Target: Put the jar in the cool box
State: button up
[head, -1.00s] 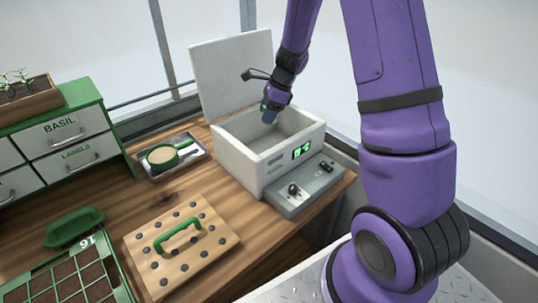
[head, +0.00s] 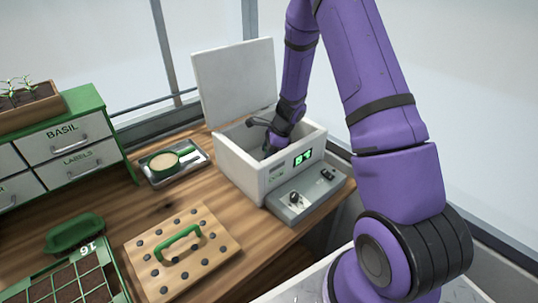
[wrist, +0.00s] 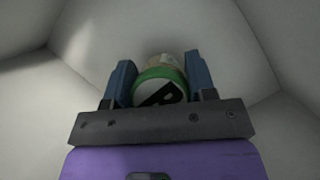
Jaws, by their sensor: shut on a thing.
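The white cool box (head: 240,169) stands on the bench with its lid (head: 236,80) raised and a green display on its front. My gripper (head: 268,150) reaches down inside the box, and its fingertips are mostly hidden by the front wall in the head view. In the wrist view my gripper (wrist: 159,82) is shut on the jar (wrist: 160,92). The jar has a green rim and a white lid with a dark mark. Pale box walls surround it. I cannot tell whether the jar touches the floor of the box.
A grey control panel (head: 300,203) sits before the box. A metal tray (head: 150,178) with a green-handled sieve lies to its left. A wooden dibber board (head: 215,236) with a green handle, a seed tray (head: 118,282) and a drawer unit (head: 103,127) stand further left.

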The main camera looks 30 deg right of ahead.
jog(key=shift+f, duration=0.35)
jog(key=shift+f, duration=0.15)
jog(key=o, duration=0.9)
jog(key=shift+o, duration=0.2)
